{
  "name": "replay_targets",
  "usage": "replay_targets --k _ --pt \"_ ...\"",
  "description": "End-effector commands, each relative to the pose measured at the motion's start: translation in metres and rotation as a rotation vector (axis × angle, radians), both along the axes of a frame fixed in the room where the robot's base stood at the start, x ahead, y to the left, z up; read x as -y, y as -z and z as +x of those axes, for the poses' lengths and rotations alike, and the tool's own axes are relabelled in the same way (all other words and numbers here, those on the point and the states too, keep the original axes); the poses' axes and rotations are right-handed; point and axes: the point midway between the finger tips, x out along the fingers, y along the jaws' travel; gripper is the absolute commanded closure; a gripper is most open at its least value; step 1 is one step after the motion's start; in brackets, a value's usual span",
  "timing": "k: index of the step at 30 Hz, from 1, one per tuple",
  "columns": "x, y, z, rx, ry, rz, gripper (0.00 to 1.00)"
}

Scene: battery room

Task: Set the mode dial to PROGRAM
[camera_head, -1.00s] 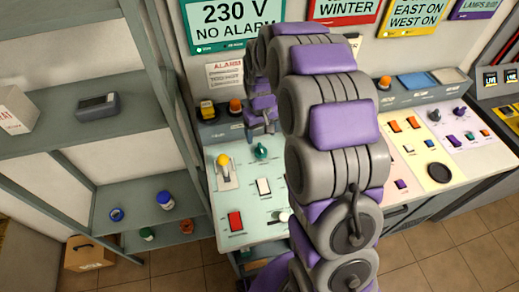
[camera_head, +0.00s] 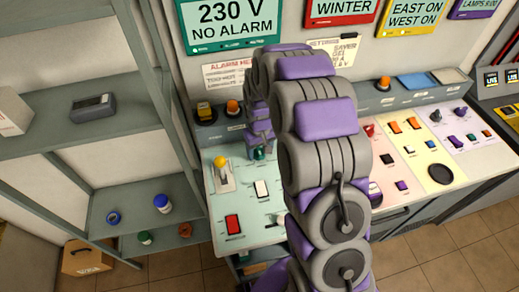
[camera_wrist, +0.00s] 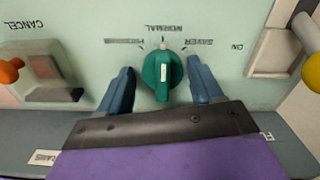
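The mode dial (camera_wrist: 163,75) is a teal knob with a white pointer mark, on the pale green panel (camera_wrist: 100,25). In the wrist view the labels appear upside down. The pointer lines up with NORMAL, with one label on each side; the left one is too blurred to read surely. My gripper (camera_wrist: 160,88) is open, with one blue finger on each side of the dial. A gap shows on the left; the right finger is very close to the knob, and I cannot tell if it touches. In the head view the dial (camera_head: 259,153) is partly hidden by my gripper.
An orange beacon (camera_head: 233,107) stands behind. A grey shelf (camera_head: 85,125) stands at left. My arm hides the panel's right part.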

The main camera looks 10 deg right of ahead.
Motion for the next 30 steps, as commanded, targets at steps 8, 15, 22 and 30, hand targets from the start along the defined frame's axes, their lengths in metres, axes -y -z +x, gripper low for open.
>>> replay_targets --k 8,15,22,30 --pt "-0.0005 -0.0001 0.0001 0.000 -0.001 -0.001 0.62" --pt "-0.0009 -0.0001 0.0002 0.000 -0.001 0.000 0.82" --pt "-0.0009 -0.0010 0.0003 0.000 -0.026 0.000 0.82" --pt "-0.0011 -0.0033 0.0002 -0.001 -0.169 0.001 0.82"
